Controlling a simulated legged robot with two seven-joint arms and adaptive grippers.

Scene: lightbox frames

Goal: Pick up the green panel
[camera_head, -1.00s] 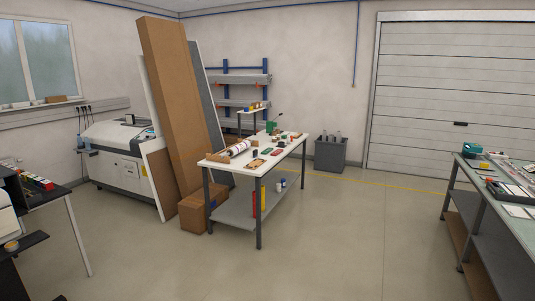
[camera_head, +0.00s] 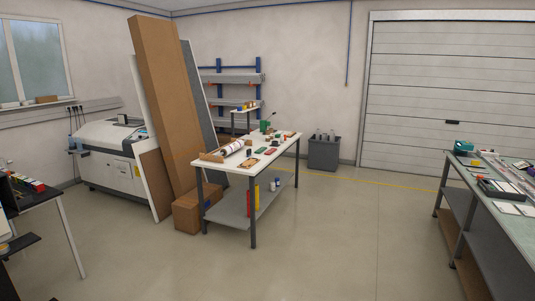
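No panel can be made out with certainty as the green one. A small dark green flat item (camera_head: 259,150) lies among other small things on the white-topped table (camera_head: 236,168) in the middle of the room. A green upright device (camera_head: 265,126) stands at that table's far end. Both are too small to tell in detail. Neither of my grippers is in view.
A cardboard box (camera_head: 187,212) stands on the floor left of the middle table, by tall leaning boards (camera_head: 165,100). A workbench (camera_head: 500,215) stands at the right and a dark table (camera_head: 35,203) at the left. A grey bin (camera_head: 323,154) stands behind. The front floor is clear.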

